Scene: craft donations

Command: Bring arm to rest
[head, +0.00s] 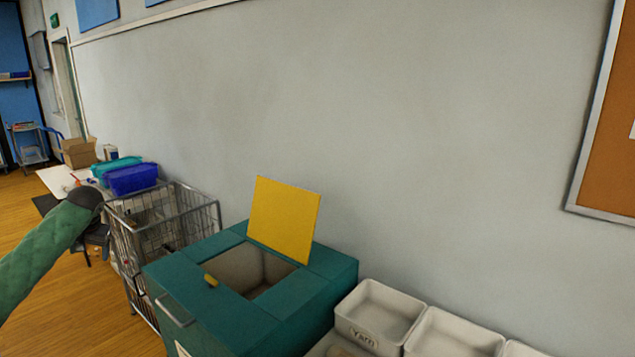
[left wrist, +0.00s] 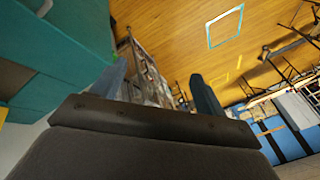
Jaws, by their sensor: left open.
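My left arm comes in from the left in the head view, with a green padded sleeve and a dark wrist end. My left gripper (head: 97,231) is partly hidden behind that wrist, left of the wire cart. In the left wrist view my left gripper (left wrist: 160,88) shows two bluish-grey fingers standing apart with nothing held between them. The teal donation box (head: 215,322) stands right of the gripper, apart from it. Its yellow lid (head: 284,221) is raised, and its opening looks empty where I can see in. My right gripper is not in view.
A wire cart (head: 190,215) stands between my left gripper and the wall. A white table (head: 62,180) behind holds a blue bin (head: 132,179), a teal bin and a cardboard box (head: 79,152). White bins (head: 380,310) line the lower right. Wooden floor (head: 85,310) is open at left.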

